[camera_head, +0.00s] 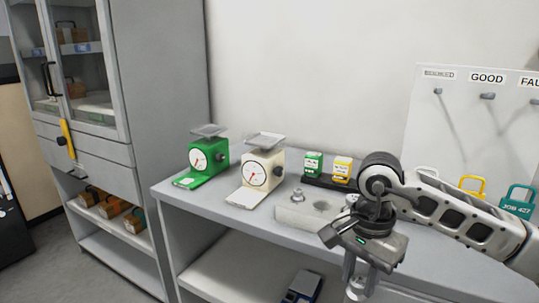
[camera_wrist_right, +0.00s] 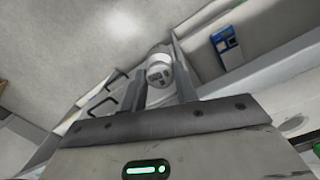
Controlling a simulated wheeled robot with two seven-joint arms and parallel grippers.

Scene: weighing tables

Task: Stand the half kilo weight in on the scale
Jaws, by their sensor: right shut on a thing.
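My right gripper (camera_head: 359,280) is shut on a shiny metal weight (camera_head: 356,289), held low in front of the table. The right wrist view shows the weight (camera_wrist_right: 159,73) between the two fingers; its marking is too small to read. A green scale (camera_head: 208,155) and a cream scale (camera_head: 262,170) stand on the table to the left of the gripper, each with an empty-looking grey pan on top. A pale weight block (camera_head: 290,217) holds one small metal weight (camera_head: 298,196) and shows an open hole beside it. My left gripper is out of view.
Green (camera_head: 313,164) and yellow (camera_head: 342,169) boxes stand in a dark holder behind the block. Coloured padlocks lie to the right before a board with hooks (camera_head: 487,96). A cabinet (camera_head: 160,85) stands left. A blue device (camera_head: 303,286) lies on the lower shelf.

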